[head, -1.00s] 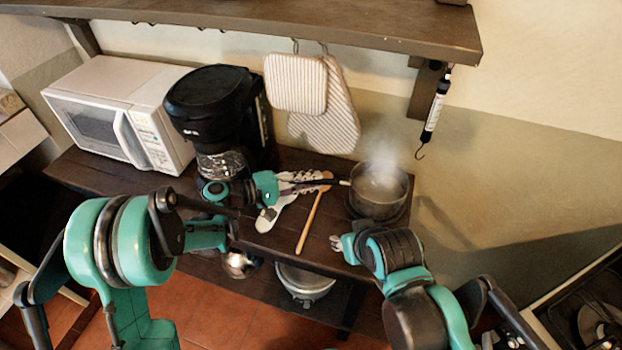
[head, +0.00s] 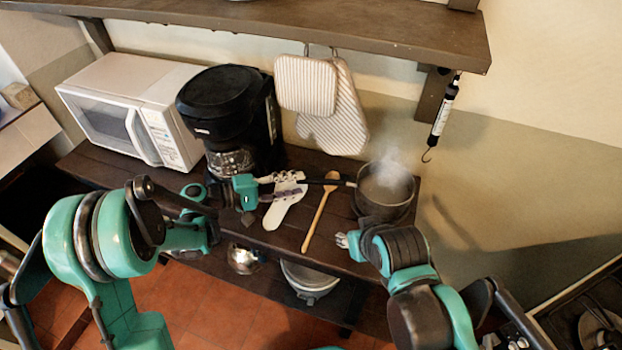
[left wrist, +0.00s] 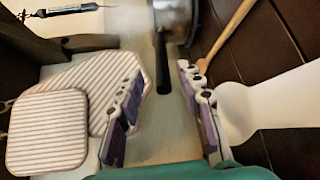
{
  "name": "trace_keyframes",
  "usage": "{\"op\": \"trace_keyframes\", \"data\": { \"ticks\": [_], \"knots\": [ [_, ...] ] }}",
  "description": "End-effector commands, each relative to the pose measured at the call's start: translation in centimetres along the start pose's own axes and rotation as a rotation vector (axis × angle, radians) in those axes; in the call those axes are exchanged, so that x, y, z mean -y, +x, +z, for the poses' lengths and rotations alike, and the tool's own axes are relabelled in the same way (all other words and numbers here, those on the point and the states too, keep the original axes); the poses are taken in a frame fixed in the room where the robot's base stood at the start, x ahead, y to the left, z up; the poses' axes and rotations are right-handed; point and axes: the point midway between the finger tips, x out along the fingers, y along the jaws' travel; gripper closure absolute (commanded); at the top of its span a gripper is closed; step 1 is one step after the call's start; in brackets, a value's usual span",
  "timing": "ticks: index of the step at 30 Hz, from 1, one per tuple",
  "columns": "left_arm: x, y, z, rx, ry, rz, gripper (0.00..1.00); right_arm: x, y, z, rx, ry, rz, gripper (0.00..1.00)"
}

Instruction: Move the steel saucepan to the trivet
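The steel saucepan (head: 384,192) stands steaming at the right end of the counter, its dark handle pointing left. In the left wrist view the saucepan (left wrist: 174,15) is at the top, its handle (left wrist: 162,75) reaching down between my fingers. My left gripper (head: 302,185) is open around or just off the handle's end, not closed on it. It also shows in the left wrist view (left wrist: 160,100). My right gripper (head: 342,240) is low by the counter's front edge, in front of the saucepan; its fingers are too small to read. I cannot make out the trivet.
A wooden spoon (head: 318,212) and a white flat object (head: 283,212) lie left of the saucepan. The coffee maker (head: 228,110) and microwave (head: 120,110) stand further left. Striped pot holders (head: 306,84) hang behind. A wall shelf (head: 300,28) overhangs the counter.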

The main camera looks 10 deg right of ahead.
Motion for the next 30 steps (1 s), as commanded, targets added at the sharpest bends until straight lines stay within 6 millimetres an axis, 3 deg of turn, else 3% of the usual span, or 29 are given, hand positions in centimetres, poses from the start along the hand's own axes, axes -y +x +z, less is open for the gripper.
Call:
{"op": "trace_keyframes", "data": {
  "ticks": [3,7,19,25,30],
  "knots": [
    [-0.1,-2.5,0.0,-0.002,-0.001,0.001,0.63,0.0,-0.6,-0.4,0.000,0.000,0.000,0.60],
    [-0.1,-4.1,0.0,-0.002,-0.001,0.000,0.63,0.0,-0.8,-0.6,0.000,0.000,0.000,0.60],
    [-0.4,-5.0,0.4,-0.026,0.010,-0.050,0.63,0.0,-0.8,-0.6,0.000,0.000,0.000,0.60],
    [-0.8,-6.9,2.6,-0.152,0.079,-0.297,0.63,0.0,-0.8,-0.6,0.000,0.000,0.000,0.60],
    [-0.1,-10.8,5.6,-0.274,0.187,-0.557,0.63,0.0,-0.8,-0.6,0.000,0.000,0.000,0.60]
  ]
}}
